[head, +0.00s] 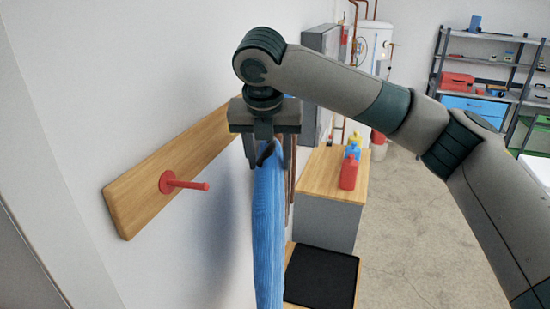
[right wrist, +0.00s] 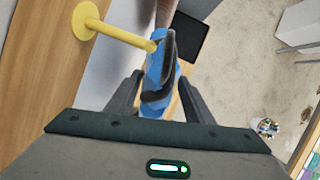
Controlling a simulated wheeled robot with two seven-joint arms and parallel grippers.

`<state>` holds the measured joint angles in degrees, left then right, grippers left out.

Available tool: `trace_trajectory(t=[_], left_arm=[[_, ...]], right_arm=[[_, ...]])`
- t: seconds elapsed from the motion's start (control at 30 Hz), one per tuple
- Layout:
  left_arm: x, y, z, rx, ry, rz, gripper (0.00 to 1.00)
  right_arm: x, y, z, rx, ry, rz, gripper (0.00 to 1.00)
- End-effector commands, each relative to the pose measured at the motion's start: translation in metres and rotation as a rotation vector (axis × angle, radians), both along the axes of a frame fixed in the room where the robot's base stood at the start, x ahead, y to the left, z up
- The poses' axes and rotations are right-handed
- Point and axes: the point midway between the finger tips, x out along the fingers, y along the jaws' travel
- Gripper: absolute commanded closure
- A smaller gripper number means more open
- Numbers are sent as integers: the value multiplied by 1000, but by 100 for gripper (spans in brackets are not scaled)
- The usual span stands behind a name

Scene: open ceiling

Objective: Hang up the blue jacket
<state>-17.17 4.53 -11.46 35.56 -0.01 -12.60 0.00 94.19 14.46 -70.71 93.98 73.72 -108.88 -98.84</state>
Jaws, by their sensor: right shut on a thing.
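The blue jacket (head: 268,235) hangs down narrow, seen edge-on, below my right gripper (head: 268,160). A dark curved piece at its top shows between the fingers in the right wrist view (right wrist: 157,92); I cannot tell whether it is a loop or a hanger. My right gripper is shut on the jacket's top. A wooden board (head: 130,205) is fixed to the wall at left, with a red peg (head: 188,184) sticking out, apart from the jacket. In the right wrist view a yellow peg (right wrist: 118,32) reaches close to the jacket; whether they touch is unclear. My left gripper is not in view.
A wooden-topped cabinet (head: 325,172) with red, yellow and blue bottles (head: 348,173) stands behind. A low bench with a black top (head: 320,278) is right of the jacket. Shelves (head: 490,75) stand far right. The floor (head: 400,240) at right is clear.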

Motion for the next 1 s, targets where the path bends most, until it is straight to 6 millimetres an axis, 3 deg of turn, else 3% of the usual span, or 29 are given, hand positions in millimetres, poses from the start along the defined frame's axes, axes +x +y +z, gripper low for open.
trace_trajectory(t=[1.0], left_arm=[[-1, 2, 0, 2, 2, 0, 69]], right_arm=[[18, 42, -6, 0, -1, -1, 93]])
